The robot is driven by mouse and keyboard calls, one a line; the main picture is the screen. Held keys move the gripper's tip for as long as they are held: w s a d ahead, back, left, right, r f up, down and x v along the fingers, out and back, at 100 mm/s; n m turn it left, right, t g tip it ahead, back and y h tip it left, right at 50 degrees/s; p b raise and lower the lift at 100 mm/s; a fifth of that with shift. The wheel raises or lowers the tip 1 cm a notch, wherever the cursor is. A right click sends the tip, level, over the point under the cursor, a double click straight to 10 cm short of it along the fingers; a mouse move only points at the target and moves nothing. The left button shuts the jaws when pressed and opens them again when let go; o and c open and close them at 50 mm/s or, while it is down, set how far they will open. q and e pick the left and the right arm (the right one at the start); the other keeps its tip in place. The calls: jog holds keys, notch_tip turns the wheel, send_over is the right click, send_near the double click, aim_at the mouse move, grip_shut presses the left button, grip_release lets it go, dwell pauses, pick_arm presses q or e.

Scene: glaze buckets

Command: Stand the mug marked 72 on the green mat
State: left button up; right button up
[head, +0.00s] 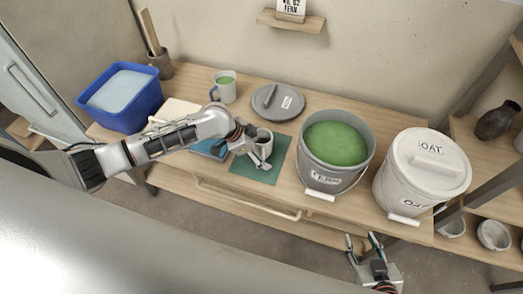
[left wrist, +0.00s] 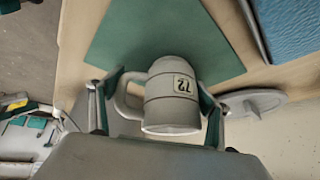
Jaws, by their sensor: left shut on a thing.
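The mug marked 72 (left wrist: 168,108) is pale grey with a handle; its label shows upside down in the left wrist view. My left gripper (left wrist: 157,105) is shut on it, one finger on the handle side and one on the far side. In the head view the mug (head: 264,140) is at the green mat (head: 252,173), partly hidden by my left gripper (head: 255,150). The mat also shows in the left wrist view (left wrist: 160,35). I cannot tell whether the mug's base touches the mat. My right gripper (head: 363,243) is open and empty before the table's front edge.
A bucket of green glaze (head: 325,178) stands right of the mat, then a lidded OAT bucket (head: 405,190). Behind are a grey round lid (head: 265,111) and a blue-handled mug (head: 228,92). A blue tub (head: 125,117) stands left. A blue object (head: 210,150) lies beside the mat.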

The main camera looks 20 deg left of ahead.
pick_arm(q)
jog(key=o, duration=1.4)
jog(key=shift+f, duration=0.15)
jog(key=shift+a+r, duration=0.1)
jog(key=shift+r, duration=0.15)
jog(key=p+v, duration=0.1)
jog(key=v, duration=1.1)
jog(key=shift+p, duration=0.35)
